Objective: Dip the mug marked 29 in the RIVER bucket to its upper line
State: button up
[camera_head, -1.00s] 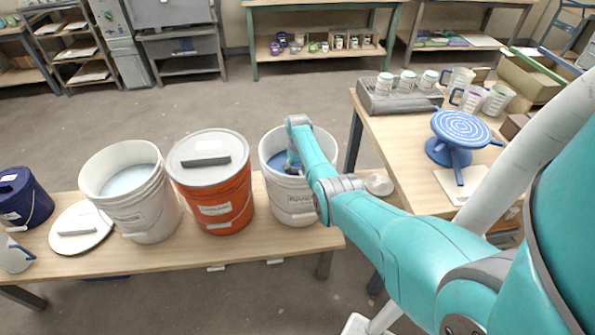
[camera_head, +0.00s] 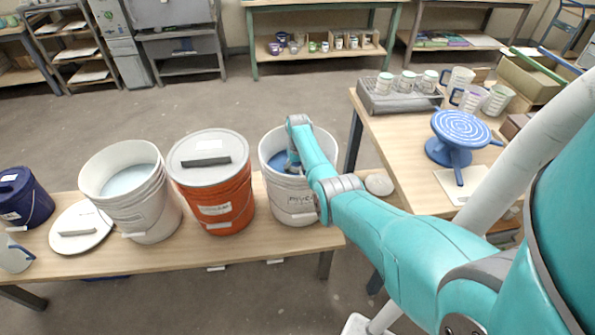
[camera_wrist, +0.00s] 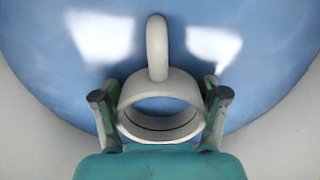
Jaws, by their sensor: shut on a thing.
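My gripper (camera_wrist: 160,96) is shut on a pale mug (camera_wrist: 157,60), with a finger on each side. The mug's round mouth faces the wrist camera and its handle points to the top of the picture. A thin dark line shows inside the mouth. Blue glaze (camera_wrist: 265,70) lies behind the mug; I cannot tell how deep the mug sits in it, or whether it touches. Its number and marking lines are hidden. In the head view my wrist reaches into an open white bucket (camera_head: 290,197) of blue glaze (camera_head: 277,160). The bucket's label is too blurred to read surely.
An orange bucket with a grey lid (camera_head: 228,203) stands close left of the open bucket. Another open white bucket (camera_head: 150,210) and a loose lid (camera_head: 80,238) are further left. The right table holds a blue turntable (camera_head: 461,130), several cups and a grey rack (camera_head: 392,104).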

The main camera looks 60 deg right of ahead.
notch_tip(320, 180, up, 8)
jog(key=shift+r, duration=0.25)
dwell(0.5)
dwell(2.0)
